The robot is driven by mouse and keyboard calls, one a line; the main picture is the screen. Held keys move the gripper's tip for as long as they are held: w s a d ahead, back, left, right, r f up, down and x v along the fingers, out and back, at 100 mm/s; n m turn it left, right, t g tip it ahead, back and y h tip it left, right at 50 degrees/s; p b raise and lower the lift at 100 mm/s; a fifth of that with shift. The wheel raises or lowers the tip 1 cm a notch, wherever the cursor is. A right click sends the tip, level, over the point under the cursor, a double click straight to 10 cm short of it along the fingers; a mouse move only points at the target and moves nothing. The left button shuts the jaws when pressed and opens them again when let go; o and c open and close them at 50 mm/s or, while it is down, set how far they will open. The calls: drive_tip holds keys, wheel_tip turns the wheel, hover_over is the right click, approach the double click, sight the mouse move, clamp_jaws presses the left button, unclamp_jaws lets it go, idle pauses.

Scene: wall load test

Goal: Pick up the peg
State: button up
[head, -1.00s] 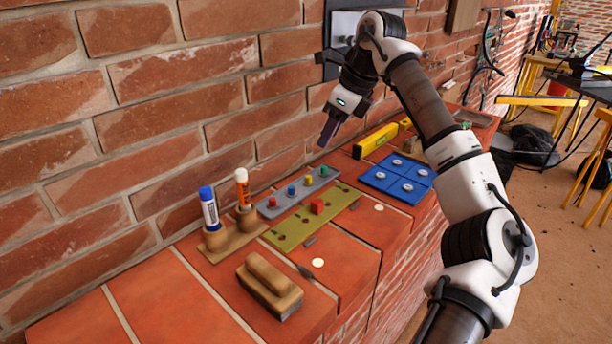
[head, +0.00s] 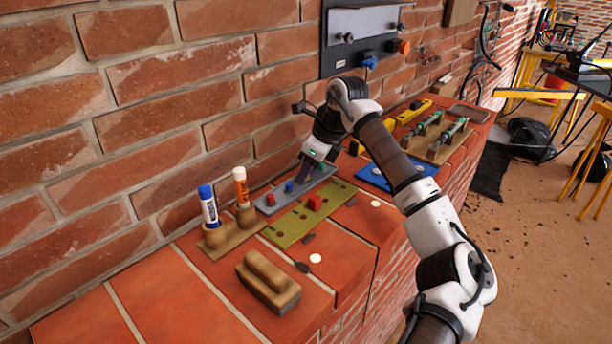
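A grey board (head: 267,209) lies along the wall on the brick ledge and carries small coloured pegs. A red peg (head: 270,199) and a blue peg (head: 289,187) show on it; the pegs farther along are hidden behind my gripper. My gripper (head: 302,181) points down over the grey board, close to the blue peg's right side. I cannot tell whether its fingers touch a peg or how far apart they are.
A wooden holder (head: 232,241) with a blue-capped marker (head: 208,206) and an orange-white tube (head: 241,187) stands at left. A wooden float (head: 267,282) lies in front. A blue tray (head: 374,182) is partly behind my arm. A grey panel (head: 363,22) hangs above.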

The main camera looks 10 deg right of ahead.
drive_tip(key=shift+c, duration=0.2)
clamp_jaws()
